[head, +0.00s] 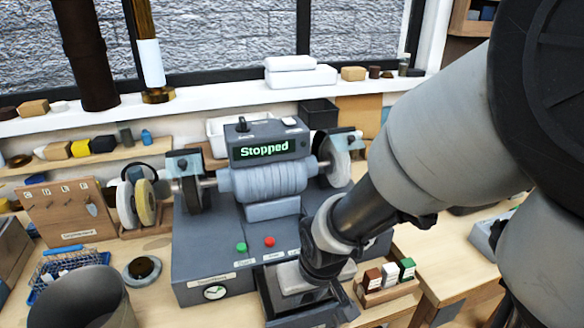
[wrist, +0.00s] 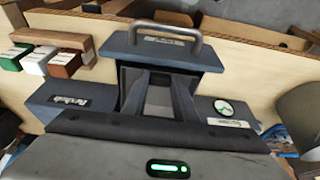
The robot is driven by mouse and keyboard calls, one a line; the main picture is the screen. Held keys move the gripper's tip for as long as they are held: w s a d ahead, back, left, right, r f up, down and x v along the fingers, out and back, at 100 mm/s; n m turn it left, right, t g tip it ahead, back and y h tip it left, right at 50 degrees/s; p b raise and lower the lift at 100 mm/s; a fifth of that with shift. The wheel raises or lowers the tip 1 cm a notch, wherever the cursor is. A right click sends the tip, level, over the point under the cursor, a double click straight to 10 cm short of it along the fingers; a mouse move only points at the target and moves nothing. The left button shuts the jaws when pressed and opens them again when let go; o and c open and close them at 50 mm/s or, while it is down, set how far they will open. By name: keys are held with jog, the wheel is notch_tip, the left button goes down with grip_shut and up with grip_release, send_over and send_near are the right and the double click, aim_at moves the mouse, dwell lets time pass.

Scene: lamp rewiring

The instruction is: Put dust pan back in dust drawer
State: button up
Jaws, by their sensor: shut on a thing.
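The dust drawer (wrist: 158,57) is pulled out of the front of the grey bench grinder (head: 215,268); its front panel carries a metal handle (wrist: 155,30) and a label. My gripper (wrist: 162,76) points down into the open drawer, between its side walls. It is shut on a grey piece (wrist: 159,102), seemingly the dust pan, of which only a small part shows between the fingers. In the head view, my wrist and hand cover most of the drawer and the fingertips are hidden. I cannot tell whether the pan touches the drawer floor.
The grinder's display reads "Stopped", with green and red buttons (head: 269,242) below. A wooden holder with small boxes (head: 388,284) stands right of the drawer. A dark cylindrical bin (head: 78,300) and a blue wire basket (head: 72,262) are at the left.

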aim_at(280, 308)
jog(key=shift+b+x, duration=0.3)
jog(key=shift+x, duration=0.5)
jog(key=shift+w+a+r+g+p, duration=0.15)
jog(key=shift+w+r+g+p, duration=0.15)
jog(key=shift+p, duration=0.25)
jog(key=shift+w+a+g+h+p, duration=0.2)
jog(key=shift+w+g+h+p, duration=0.2)
jog(key=shift+w+g+p, duration=0.6)
jog(key=shift+s+f+g+b, duration=0.3)
jog(key=shift+f+b, duration=0.1)
jog(key=shift+f, duration=0.5)
jog(key=shift+f, duration=0.1)
jog(key=shift+f, duration=0.15)
jog(key=o, duration=1.1)
jog(key=shift+c, duration=0.2)
